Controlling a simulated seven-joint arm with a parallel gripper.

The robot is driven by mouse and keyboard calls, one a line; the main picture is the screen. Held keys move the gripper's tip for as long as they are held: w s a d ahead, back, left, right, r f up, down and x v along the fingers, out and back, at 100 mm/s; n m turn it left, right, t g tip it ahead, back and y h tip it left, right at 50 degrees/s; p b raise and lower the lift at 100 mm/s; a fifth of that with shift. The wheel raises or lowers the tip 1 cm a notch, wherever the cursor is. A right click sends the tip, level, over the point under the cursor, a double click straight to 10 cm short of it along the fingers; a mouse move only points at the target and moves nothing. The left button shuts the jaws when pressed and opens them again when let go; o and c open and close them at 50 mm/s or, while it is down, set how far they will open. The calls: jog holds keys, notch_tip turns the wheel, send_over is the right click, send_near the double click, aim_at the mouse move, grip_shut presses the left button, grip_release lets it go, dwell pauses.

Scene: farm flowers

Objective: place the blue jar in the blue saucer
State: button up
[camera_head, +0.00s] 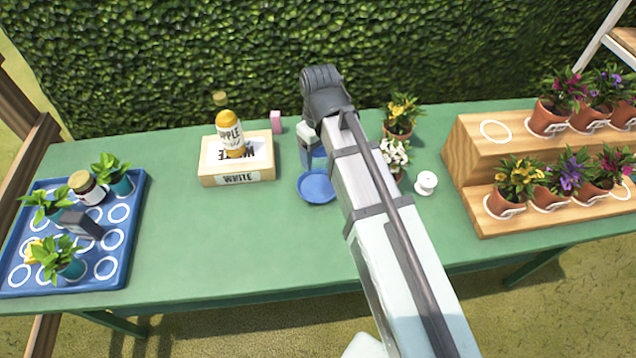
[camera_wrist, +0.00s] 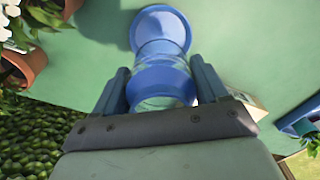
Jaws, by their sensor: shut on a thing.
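The blue jar (camera_wrist: 162,82) is clear in its middle with blue parts. It sits between the two fingers of my gripper (camera_wrist: 158,72), which is shut on it. In the head view my gripper (camera_head: 307,158) points down at the back of the table, and only a small blue part of the jar (camera_head: 321,153) shows beside it. The round blue saucer (camera_head: 317,187) lies flat and empty on the table, just in front of the gripper. In the wrist view the saucer (camera_wrist: 160,26) shows beyond the jar. I cannot tell whether the jar touches the table.
A wooden box (camera_head: 210,176) with a yellow-capped bottle (camera_head: 231,134) stands left of the saucer. Potted flowers (camera_head: 398,118) and a white spool (camera_head: 426,183) are to the right. A blue tray (camera_head: 130,215) is at far left, a wooden stepped stand (camera_head: 470,150) at right. The middle front is clear.

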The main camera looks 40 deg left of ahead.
jog(key=shift+f, duration=5)
jog(key=shift+f, duration=0.15)
jog(key=o, duration=1.2)
notch_tip(320, 180, up, 12)
jog(key=shift+r, duration=0.2)
